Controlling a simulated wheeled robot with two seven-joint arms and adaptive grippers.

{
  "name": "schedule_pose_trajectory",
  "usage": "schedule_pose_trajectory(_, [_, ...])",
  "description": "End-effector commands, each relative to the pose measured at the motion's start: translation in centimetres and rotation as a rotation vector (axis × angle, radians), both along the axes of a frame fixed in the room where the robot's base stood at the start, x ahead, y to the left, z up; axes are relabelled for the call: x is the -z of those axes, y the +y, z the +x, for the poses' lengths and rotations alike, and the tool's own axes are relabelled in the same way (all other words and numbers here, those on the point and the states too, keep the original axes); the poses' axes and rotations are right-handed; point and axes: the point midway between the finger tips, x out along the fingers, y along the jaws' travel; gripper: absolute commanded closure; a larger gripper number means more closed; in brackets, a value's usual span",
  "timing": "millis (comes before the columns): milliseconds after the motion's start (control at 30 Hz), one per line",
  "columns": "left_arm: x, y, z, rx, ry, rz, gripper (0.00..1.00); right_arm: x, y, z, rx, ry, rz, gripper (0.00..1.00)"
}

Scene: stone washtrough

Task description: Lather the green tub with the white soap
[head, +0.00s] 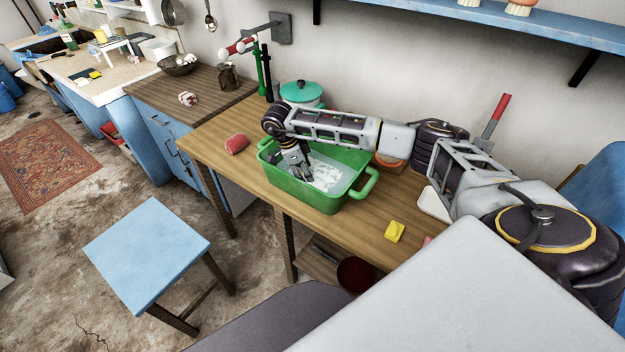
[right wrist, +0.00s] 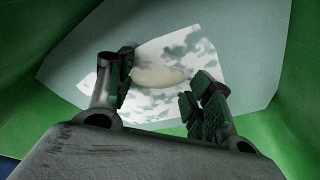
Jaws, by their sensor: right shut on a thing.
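The green tub (head: 308,195) stands on the wooden table and holds pale water with white suds (head: 326,175). My right arm reaches over from the right, and my right gripper (head: 300,172) points down inside the tub near its left end. In the right wrist view, the right gripper (right wrist: 163,96) is shut on the white soap (right wrist: 160,75), a pale oval bar between its fingers. White lather (right wrist: 185,50) and the tub's green walls (right wrist: 290,120) surround it. The soap is hidden in the head view. My left gripper is out of view.
On the table are a red block (head: 236,144) left of the tub, a yellow block (head: 395,231) to its right and a teal lidded pot (head: 301,93) behind. A blue stool (head: 147,250) stands in front. A blue shelf (head: 500,22) is on the wall above.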

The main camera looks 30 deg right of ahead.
Motion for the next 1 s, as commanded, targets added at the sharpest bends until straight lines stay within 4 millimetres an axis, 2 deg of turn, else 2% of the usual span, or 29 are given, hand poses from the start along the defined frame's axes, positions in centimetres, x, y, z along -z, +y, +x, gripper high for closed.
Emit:
schedule_pose_trajectory(400, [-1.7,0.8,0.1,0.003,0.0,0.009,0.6,-0.2,-1.3,-3.0,0.0,0.002,-0.001,0.77])
schedule_pose_trajectory(700, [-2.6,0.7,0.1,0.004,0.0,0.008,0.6,-0.1,-2.1,-5.1,0.001,0.0,-0.001,0.77])
schedule_pose_trajectory(1000, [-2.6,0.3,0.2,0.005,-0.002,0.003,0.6,0.0,-2.2,-5.5,0.001,0.0,0.0,0.77])
